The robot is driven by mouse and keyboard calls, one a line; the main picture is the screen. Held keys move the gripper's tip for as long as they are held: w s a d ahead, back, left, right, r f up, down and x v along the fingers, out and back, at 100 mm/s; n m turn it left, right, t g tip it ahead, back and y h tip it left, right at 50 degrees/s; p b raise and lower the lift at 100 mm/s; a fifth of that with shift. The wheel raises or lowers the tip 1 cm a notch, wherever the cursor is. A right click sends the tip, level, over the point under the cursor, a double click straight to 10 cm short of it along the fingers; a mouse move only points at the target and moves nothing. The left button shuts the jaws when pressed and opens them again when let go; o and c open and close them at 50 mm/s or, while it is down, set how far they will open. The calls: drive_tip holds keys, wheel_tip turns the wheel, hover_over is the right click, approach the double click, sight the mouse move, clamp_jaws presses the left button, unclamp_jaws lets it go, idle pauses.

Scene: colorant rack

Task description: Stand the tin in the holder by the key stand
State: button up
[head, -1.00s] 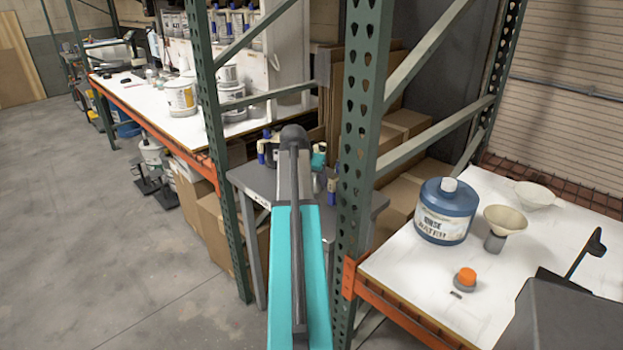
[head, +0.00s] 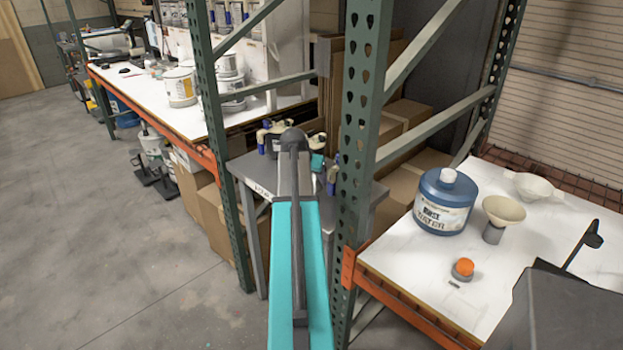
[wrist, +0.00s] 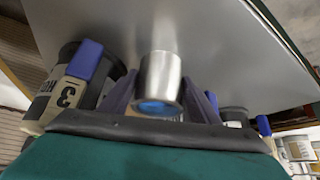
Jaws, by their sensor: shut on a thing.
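The tin (wrist: 161,78) is a small silver cylinder with a blue end, in the middle of the wrist view. My gripper (wrist: 158,92) is shut on it, with dark fingers on both sides. A dark holder (wrist: 112,70) with a blue clip and a label with a "3" stands to the left of the tin, apart from it. Another dark holder (wrist: 235,114) shows partly at the right. In the head view, my arm hides the gripper and tin. I cannot make out the key stand.
The grey table (head: 248,172) bears the holders. Green rack posts (head: 362,130) stand close on both sides of the arm. A blue water jug (head: 444,203), funnel (head: 503,210) and orange-capped item (head: 463,269) stand on the white right-hand shelf.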

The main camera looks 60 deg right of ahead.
drive_tip(key=o, duration=1.2)
drive_tip(key=shift+r, duration=0.15)
drive_tip(key=shift+b+v, duration=1)
drive_tip(key=shift+v, duration=4.95)
